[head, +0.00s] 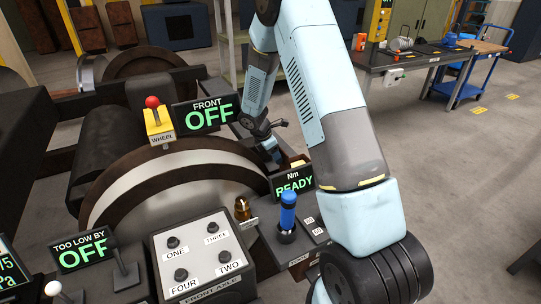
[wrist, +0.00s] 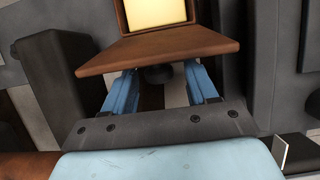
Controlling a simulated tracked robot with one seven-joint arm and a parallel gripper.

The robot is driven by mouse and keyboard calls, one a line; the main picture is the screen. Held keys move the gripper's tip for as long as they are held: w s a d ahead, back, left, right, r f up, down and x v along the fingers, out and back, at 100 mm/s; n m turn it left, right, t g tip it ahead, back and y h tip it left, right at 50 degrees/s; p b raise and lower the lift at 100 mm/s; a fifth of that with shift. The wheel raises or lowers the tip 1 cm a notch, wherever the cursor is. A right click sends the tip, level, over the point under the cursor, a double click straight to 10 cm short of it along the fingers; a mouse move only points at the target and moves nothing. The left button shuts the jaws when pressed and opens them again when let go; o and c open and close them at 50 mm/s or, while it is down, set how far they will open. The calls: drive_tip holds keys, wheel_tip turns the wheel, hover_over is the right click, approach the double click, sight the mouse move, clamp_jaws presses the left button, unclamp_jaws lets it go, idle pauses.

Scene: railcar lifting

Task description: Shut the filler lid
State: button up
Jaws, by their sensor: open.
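In the wrist view a brown flat plate (wrist: 160,48), which looks like the filler lid, lies across the top middle. Behind it stands a brown frame around a pale yellow panel (wrist: 157,12). A dark round knob (wrist: 158,74) shows below the plate's near edge, between my fingers. My gripper (wrist: 161,84) is open, its two blue fingers apart on either side of the knob. The plate's edge covers the fingertips, so I cannot tell whether they touch. In the head view my gripper (head: 272,152) is low behind the "Nm READY" display; the lid is not clear there.
The "Nm READY" display (head: 293,181), a blue-topped handle (head: 287,212) and the button box (head: 203,255) stand close in front. The "FRONT OFF" display (head: 205,113) and a red-knobbed lever (head: 153,103) are left of my arm. Dark blocks flank my gripper in the wrist view.

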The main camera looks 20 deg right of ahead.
drive_tip(key=shift+c, duration=0.5)
clamp_jaws()
